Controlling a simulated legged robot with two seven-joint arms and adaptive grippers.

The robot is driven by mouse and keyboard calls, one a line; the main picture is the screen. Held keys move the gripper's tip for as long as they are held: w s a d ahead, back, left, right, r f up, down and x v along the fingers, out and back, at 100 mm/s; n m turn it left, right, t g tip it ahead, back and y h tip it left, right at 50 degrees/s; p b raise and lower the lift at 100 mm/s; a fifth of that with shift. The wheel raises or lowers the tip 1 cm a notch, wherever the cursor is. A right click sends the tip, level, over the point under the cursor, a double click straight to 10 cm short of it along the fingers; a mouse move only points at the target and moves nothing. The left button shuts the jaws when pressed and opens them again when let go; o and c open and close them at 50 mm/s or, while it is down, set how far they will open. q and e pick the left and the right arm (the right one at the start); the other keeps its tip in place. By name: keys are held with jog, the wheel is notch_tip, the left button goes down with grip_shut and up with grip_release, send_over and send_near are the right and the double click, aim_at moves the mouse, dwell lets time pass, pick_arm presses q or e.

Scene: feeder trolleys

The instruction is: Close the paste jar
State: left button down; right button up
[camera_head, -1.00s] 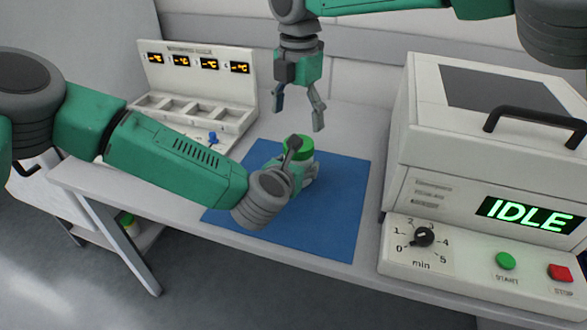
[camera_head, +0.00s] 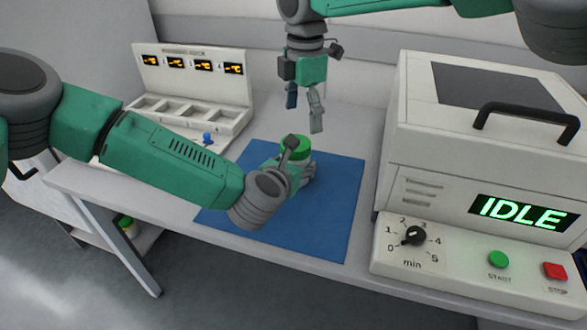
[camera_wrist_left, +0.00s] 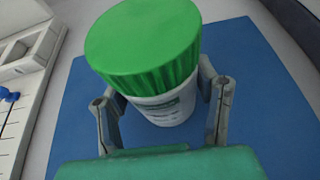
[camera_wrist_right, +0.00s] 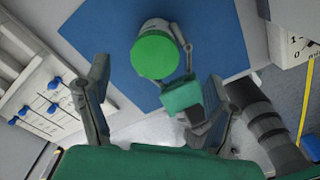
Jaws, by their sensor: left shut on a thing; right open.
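The paste jar is white with a ribbed green lid. In the left wrist view its body (camera_wrist_left: 168,108) stands on the blue mat, and the green lid (camera_wrist_left: 145,40) sits on top. The lid also shows in the head view (camera_head: 294,147), and in the right wrist view (camera_wrist_right: 154,55). My left gripper (camera_wrist_left: 165,90) is shut on the jar body, one finger on each side. My right gripper (camera_head: 304,112) is open and empty, above and behind the jar, pointing down. Whether the lid is fully seated or turned tight cannot be told.
The blue mat (camera_head: 325,220) lies on the grey bench. A white machine with an IDLE display (camera_head: 522,214) stands at the right. A white rack with several compartments and small displays (camera_head: 190,65) stands at the back left. The mat around the jar is clear.

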jog(key=f, duration=0.2)
jog(key=a+f, duration=0.1)
jog(key=f, duration=0.1)
jog(key=a+f, duration=0.1)
jog(key=f, duration=0.2)
jog(key=shift+d+f, duration=0.35)
jog(key=shift+d, duration=0.3)
